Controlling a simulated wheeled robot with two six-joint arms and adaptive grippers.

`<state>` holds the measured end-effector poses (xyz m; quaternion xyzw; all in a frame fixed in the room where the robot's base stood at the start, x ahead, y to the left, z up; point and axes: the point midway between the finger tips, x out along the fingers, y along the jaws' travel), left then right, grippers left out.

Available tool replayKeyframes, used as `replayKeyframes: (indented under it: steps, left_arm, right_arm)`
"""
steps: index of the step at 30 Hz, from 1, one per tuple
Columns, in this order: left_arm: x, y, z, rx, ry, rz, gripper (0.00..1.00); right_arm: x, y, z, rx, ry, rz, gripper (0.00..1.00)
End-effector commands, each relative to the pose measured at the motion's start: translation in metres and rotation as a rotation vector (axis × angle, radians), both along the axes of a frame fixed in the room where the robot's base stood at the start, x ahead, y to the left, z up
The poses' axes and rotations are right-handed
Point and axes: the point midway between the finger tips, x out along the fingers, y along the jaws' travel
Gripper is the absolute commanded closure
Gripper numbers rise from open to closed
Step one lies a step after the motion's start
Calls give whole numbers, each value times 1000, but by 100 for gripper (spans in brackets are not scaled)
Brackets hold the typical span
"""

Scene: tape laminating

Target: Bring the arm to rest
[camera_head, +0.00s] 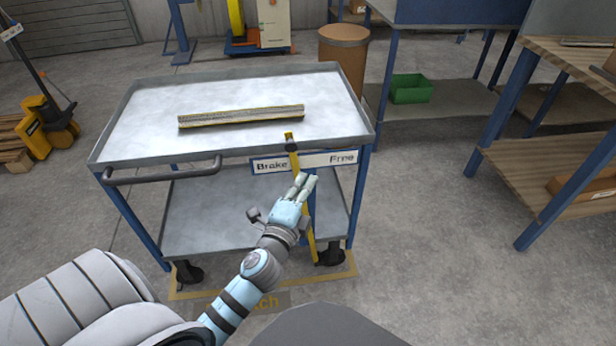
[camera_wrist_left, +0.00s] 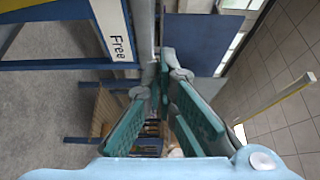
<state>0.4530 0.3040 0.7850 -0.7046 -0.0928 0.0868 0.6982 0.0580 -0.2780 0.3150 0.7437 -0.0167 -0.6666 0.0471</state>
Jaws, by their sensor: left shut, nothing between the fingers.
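My left gripper (camera_head: 306,181) reaches out in front of the cart's near right side, shut with nothing held. Its teal fingers fill the middle of the left wrist view (camera_wrist_left: 172,100). A yellow lever (camera_head: 293,157) with a black band stands upright beside the fingertips, its top just right of the word Brake. The gripper overlaps the lever's lower part in the head view, and I cannot tell whether they touch. The label strip (camera_head: 268,165) reads Brake at left and Free at right; Free also shows in the left wrist view (camera_wrist_left: 118,45). My right gripper is out of view.
The grey cart (camera_head: 140,110) carries a long ribbed strip (camera_head: 240,116) on top and has a push handle (camera_head: 165,176) at front left. Benches (camera_head: 560,160) stand at right, with a green bin (camera_head: 410,89) behind. Floor (camera_head: 440,220) right of the cart is open.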

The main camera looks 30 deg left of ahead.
Motion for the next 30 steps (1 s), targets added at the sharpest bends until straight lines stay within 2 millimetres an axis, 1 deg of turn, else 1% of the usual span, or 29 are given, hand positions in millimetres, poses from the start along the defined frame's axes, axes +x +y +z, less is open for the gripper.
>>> replayKeyframes:
  steps: [11,14,16,17,19,20,21,23,24,26,27,29,30]
  left_arm:
    - [1,0,0,0,0,0,100]
    - [1,-1,0,-36,-11,-5,100]
    - [2,-2,-22,-153,17,-17,100]
    - [2,-2,-39,-205,44,-16,100]
    - [-4,-1,-94,-354,135,0,100]
    - [-10,0,-122,-426,184,16,100]
    - [-22,0,-163,-530,254,49,100]
    - [-49,1,-226,-686,362,121,100]
    - [-72,0,-266,-784,431,181,100]
    - [-113,-1,-318,-916,523,283,100]
    - [-143,-2,-349,-992,580,358,100]
    - [-189,-4,-386,-1088,652,473,100]
    - [-220,-7,-407,-1140,694,550,100]
  right_arm:
    - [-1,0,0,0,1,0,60]
    - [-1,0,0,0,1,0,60]
    - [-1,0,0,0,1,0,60]
    - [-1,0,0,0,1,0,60]
    - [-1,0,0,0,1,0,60]
    - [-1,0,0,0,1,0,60]
    - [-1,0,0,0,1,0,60]
    - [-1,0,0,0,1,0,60]
    - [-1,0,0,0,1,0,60]
    - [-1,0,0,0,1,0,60]
    - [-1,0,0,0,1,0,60]
    - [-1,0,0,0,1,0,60]
    - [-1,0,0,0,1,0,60]
